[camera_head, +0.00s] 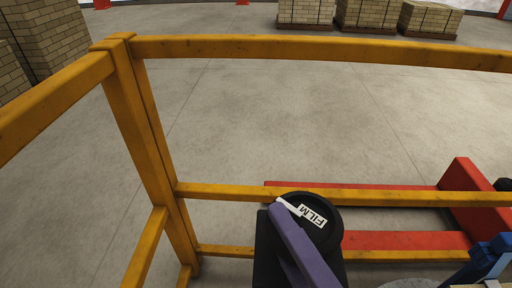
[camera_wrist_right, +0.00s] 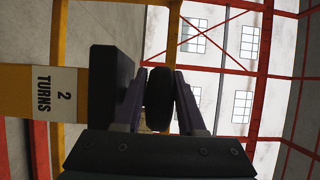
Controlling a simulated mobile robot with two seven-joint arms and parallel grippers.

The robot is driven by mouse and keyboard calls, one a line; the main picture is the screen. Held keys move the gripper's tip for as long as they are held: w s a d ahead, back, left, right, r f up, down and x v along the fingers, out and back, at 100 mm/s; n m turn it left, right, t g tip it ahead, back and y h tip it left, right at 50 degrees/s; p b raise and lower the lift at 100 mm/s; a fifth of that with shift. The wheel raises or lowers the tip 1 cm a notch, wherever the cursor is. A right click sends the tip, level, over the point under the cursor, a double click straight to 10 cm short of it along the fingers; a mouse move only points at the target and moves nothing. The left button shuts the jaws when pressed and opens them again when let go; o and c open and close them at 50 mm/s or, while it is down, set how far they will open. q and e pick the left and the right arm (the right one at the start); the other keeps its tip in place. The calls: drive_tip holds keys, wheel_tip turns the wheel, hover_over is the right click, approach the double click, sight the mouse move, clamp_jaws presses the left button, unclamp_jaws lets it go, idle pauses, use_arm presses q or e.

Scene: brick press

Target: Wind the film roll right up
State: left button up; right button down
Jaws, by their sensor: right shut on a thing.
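The film roll's black round knob (camera_head: 321,235) carries a white FILM label and shows at the bottom middle of the head view. My right gripper (camera_head: 287,211) has purple fingers and reaches over the knob's left side. In the right wrist view the two purple fingers (camera_wrist_right: 160,92) stand on either side of the dark knob (camera_wrist_right: 159,112), shut on it. A black block (camera_wrist_right: 108,82) sits left of the fingers, by a yellow rail with a "2 TURNS" label (camera_wrist_right: 62,95). The film itself cannot be made out. My left gripper is out of view.
A yellow railing (camera_head: 300,47) with a post (camera_head: 137,115) stands around the knob. A red frame (camera_head: 466,190) lies low beyond it at the right. A blue part (camera_head: 488,262) shows at the lower right. Brick stacks (camera_head: 366,14) stand far back; the floor between is clear.

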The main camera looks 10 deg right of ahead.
drive_tip(key=shift+w+m+h, duration=0.15)
drive_tip(key=shift+m+h, duration=0.65)
drive_tip(key=shift+h, duration=0.5)
drive_tip(key=c, duration=0.8)
unclamp_jaws()
drive_tip(key=s, duration=0.5)
drive_tip(key=s+b, duration=0.1)
drive_tip(key=s, duration=0.4)
drive_tip(key=shift+d+b, duration=0.2)
drive_tip(key=shift+b, duration=0.1)
